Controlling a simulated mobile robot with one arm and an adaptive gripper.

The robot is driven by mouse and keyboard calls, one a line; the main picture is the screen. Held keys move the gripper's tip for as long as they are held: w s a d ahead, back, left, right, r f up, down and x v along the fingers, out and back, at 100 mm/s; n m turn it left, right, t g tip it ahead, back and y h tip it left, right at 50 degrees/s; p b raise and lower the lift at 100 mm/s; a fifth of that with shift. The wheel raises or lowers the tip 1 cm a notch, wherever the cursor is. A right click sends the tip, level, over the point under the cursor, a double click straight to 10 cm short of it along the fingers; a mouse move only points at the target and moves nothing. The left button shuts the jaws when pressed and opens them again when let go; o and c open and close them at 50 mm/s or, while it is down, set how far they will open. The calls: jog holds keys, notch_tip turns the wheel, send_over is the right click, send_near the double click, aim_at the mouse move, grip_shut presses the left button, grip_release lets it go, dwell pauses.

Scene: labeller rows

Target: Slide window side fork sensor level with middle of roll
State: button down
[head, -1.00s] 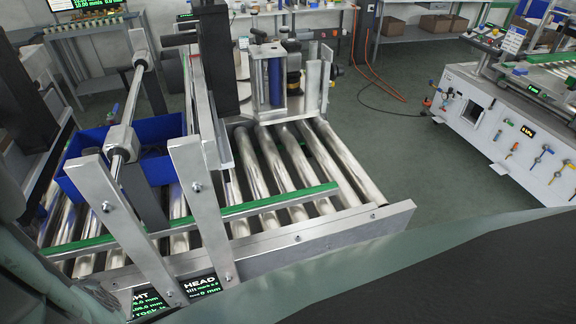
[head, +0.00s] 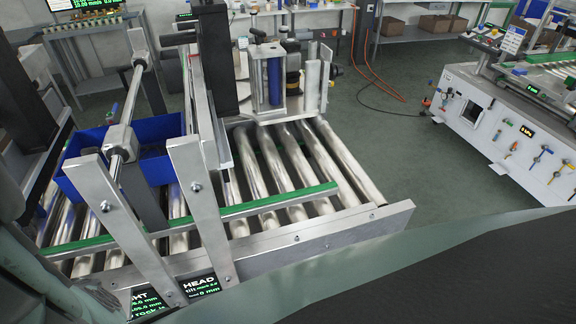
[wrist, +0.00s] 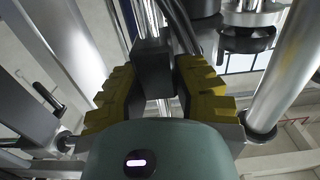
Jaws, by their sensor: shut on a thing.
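In the wrist view, my gripper (wrist: 154,88) has its yellow ridged fingers closed on both sides of a small black block (wrist: 153,62). The block looks like the fork sensor, but no label shows on it. It sits at thin metal rods, with dark cables beside it. A large silver cylinder (wrist: 288,72) runs down the right of the wrist view; I cannot tell if it is the roll. In the head view I cannot make out my gripper or the sensor. The labeller there has a blue upright cylinder (head: 275,82) behind the rollers.
The roller conveyor (head: 330,232) has green rails and upright metal plates (head: 195,190). A blue bin (head: 85,178) stands at the left. Small readouts (head: 200,285) sit at the front. A white machine (head: 505,130) stands at the right, with open floor between.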

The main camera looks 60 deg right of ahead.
notch_tip(320, 180, down, 4)
jog(key=b, duration=0.2)
jog(key=shift+r+b, duration=0.2)
jog(key=shift+b, duration=0.2)
jog(key=shift+r, duration=0.15)
jog(key=c, duration=0.7)
grip_release()
jog(key=shift+a, duration=0.1)
jog(key=shift+r, duration=0.2)
jog(key=shift+r, duration=4.85)
